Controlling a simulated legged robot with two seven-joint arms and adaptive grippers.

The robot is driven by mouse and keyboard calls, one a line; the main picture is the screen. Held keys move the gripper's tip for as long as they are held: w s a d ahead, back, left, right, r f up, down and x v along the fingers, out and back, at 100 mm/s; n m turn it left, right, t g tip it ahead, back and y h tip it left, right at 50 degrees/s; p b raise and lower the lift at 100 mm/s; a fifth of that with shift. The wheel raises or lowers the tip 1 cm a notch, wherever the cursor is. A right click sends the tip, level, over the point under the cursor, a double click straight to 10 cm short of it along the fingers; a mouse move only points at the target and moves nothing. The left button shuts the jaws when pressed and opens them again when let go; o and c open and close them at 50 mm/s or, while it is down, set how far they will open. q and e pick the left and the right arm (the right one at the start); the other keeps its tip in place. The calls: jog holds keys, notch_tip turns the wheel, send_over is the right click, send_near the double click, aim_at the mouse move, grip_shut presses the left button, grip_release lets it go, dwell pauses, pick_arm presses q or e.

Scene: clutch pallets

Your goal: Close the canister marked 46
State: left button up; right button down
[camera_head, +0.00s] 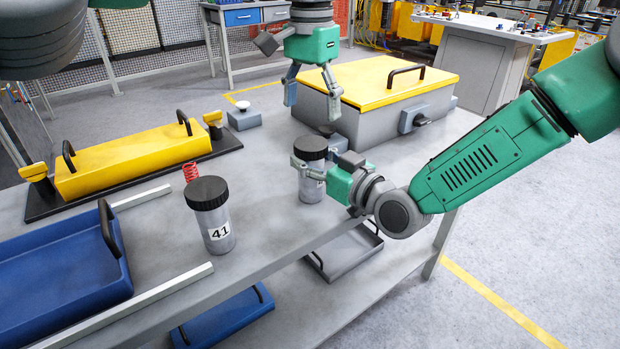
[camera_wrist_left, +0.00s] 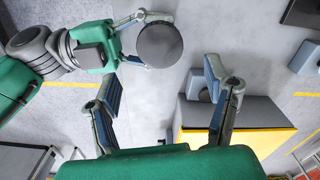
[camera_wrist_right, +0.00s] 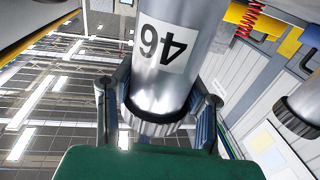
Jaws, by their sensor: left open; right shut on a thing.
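The canister marked 46 (camera_head: 312,187) stands upright on the grey bench, a silver cylinder with a black lid (camera_head: 311,147) on top. Its label (camera_wrist_right: 161,45) reads upside down in the right wrist view. My right gripper (camera_head: 311,168) is shut around the canister's upper body, just below the lid. My left gripper (camera_head: 311,92) is open and empty, pointing down above and slightly behind the lid. The left wrist view shows the round lid (camera_wrist_left: 160,45) ahead of the open fingers. I cannot tell how tightly the lid sits.
A second canister marked 41 (camera_head: 213,222) stands to the left with a black lid. A grey case with a yellow top (camera_head: 380,85) stands behind. A blue tray (camera_head: 60,270) and a yellow fixture (camera_head: 135,158) occupy the left. Bench between the canisters is clear.

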aim_at(311, 142)
pick_arm(q)
jog(key=shift+r+n, duration=0.1)
jog(key=shift+n, duration=0.7)
pick_arm(e)
jog(key=shift+d+f, duration=0.1)
jog(key=shift+f, duration=0.05)
pick_arm(q)
jog(key=shift+f, duration=4.05)
jog(key=c, duration=1.2)
jog(key=o, duration=1.3)
jog(key=shift+o, duration=0.2)
jog(key=shift+r, duration=0.15)
notch_tip(311, 142, up, 12)
